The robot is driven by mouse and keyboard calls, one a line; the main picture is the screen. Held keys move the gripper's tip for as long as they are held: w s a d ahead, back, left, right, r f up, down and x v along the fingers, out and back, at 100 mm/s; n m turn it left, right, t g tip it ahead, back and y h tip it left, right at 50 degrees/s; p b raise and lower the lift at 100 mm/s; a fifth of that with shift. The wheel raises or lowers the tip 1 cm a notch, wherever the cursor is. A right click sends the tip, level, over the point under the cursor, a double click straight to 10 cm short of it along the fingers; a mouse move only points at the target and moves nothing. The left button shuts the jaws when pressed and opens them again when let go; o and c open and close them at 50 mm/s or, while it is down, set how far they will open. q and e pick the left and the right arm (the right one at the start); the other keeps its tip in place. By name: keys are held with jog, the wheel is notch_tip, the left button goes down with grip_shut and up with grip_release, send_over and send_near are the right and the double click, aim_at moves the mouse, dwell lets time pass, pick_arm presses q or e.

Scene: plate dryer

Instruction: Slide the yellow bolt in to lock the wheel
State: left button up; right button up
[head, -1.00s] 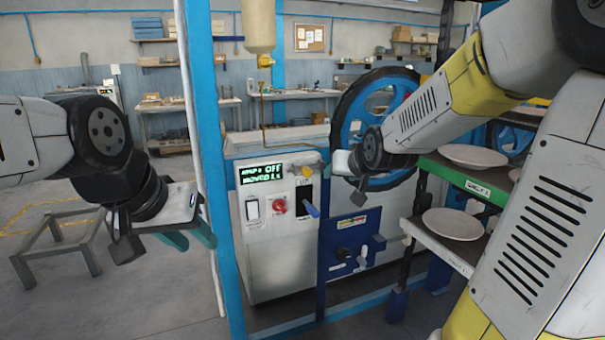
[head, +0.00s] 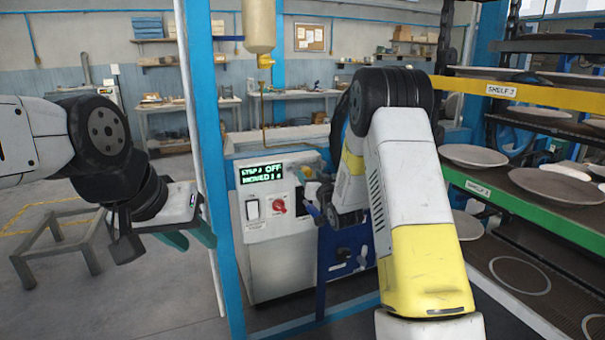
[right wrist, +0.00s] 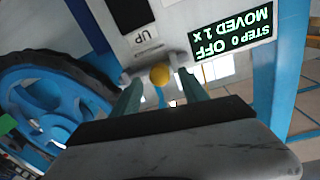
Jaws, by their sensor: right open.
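The yellow bolt's round knob (right wrist: 160,75) shows in the right wrist view, at the edge of the white machine panel. My right gripper (right wrist: 161,92) is open there, with one teal finger on each side of the knob in the picture; I cannot tell whether they touch it. In the head view my right gripper is in front of the panel and partly hidden by its own wrist. The spoked blue wheel (right wrist: 45,95) with a black rim shows in the right wrist view; my arm mostly covers it in the head view. My left gripper (head: 188,239) is open and empty, away at the left.
The machine's display (head: 262,173) reads step 0, off, moved 1x. A red knob (head: 279,206) and a white switch (head: 252,209) are on the panel. A blue post (head: 208,150) stands left of it. Plate shelves (head: 540,205) fill the right side.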

aim_at(309, 174)
jog(key=shift+x, duration=2)
grip_shut()
jog(key=shift+d, duration=0.1)
